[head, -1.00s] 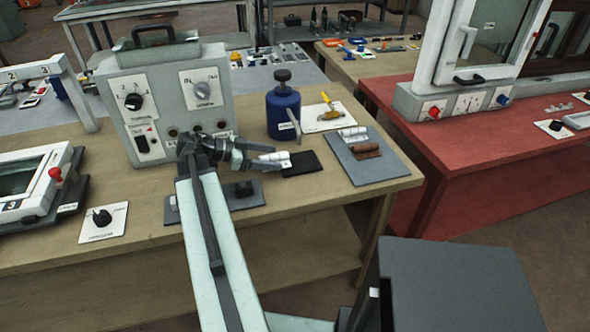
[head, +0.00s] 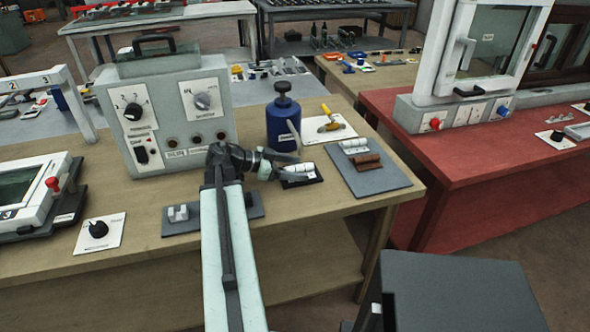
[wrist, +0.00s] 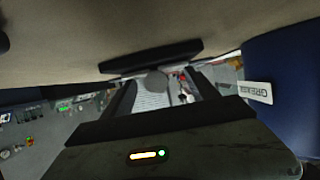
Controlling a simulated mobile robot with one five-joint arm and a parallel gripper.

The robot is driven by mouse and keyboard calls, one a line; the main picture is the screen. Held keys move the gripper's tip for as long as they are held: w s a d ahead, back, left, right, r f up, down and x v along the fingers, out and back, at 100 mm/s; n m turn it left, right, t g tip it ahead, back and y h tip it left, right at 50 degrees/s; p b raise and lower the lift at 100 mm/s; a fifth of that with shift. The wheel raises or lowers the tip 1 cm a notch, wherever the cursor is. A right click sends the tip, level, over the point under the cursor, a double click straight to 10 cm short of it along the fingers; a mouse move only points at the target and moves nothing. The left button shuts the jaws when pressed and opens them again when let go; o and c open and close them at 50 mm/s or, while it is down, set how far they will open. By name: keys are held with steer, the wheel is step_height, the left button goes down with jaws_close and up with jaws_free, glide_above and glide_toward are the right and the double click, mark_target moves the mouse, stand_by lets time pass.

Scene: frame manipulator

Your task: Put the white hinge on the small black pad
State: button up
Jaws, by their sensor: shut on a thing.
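My gripper (head: 284,168) is shut on the white hinge (head: 299,170), a pale cylinder-like piece. In the head view it is at the small black pad (head: 314,181), covering much of it. I cannot tell if the hinge touches the pad. The wrist view is tilted over: the hinge (wrist: 152,95) shows pale between my fingers, and a dark slab, likely the pad (wrist: 165,56), lies just beyond them against the tabletop.
A blue bottle (head: 283,125) stands close behind my gripper. A grey mat (head: 385,182) to the right holds another white hinge (head: 354,146) and a brown hinge (head: 367,162). A grey control box (head: 165,115) stands at the left. Bare wood lies in front of the pad.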

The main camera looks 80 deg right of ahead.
steer(key=shift+f, duration=0.25)
steer(key=o, duration=1.4)
steer(key=shift+r, duration=0.15)
steer(key=shift+w+a+r+p, duration=0.1)
steer(key=shift+w+r+p, duration=0.25)
steer(key=shift+r, duration=0.05)
steer(key=p+v, duration=0.4)
steer(key=v, duration=0.7)
steer(key=shift+w+a+f, duration=0.1)
steer(key=shift+w+a, duration=0.05)
